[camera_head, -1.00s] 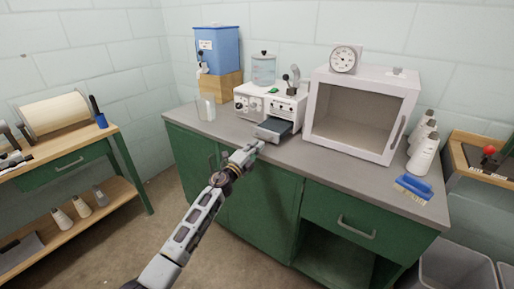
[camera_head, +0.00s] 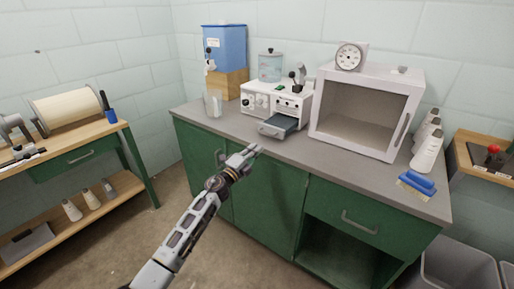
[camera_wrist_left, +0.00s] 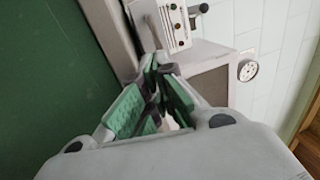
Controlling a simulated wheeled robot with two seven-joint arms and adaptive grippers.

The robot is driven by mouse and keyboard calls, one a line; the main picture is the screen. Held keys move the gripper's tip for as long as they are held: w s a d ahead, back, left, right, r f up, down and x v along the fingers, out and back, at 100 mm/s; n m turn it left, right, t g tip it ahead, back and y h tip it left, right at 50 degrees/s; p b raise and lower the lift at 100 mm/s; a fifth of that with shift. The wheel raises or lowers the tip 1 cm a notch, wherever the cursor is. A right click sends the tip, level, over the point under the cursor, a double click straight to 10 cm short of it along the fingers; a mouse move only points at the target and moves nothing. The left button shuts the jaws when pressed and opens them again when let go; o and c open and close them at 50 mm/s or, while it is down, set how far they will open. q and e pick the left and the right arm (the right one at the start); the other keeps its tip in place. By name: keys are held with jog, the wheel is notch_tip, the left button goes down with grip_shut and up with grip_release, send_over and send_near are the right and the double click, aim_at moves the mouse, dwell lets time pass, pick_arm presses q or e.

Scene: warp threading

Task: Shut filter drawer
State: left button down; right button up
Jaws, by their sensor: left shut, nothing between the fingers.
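The filter drawer (camera_head: 279,127) is a grey tray with a handle on its front. It sticks out from the low front of the white machine (camera_head: 275,101) on the counter. My left gripper (camera_head: 254,149) is shut and empty, just in front of the counter edge, below and left of the drawer and apart from it. In the left wrist view the shut fingers (camera_wrist_left: 155,80) point toward the white machine (camera_wrist_left: 172,22), which is partly cut off at the top. My right gripper is not in view.
An open-fronted white cabinet (camera_head: 365,112) with a dial stands right of the machine. A glass beaker (camera_head: 214,104) and a blue tank (camera_head: 225,47) stand left. A blue brush (camera_head: 417,184) lies at the right of the grey counter (camera_head: 330,153). Green cupboards are below.

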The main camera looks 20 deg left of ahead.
pick_arm(q)
jog(key=v, duration=0.7)
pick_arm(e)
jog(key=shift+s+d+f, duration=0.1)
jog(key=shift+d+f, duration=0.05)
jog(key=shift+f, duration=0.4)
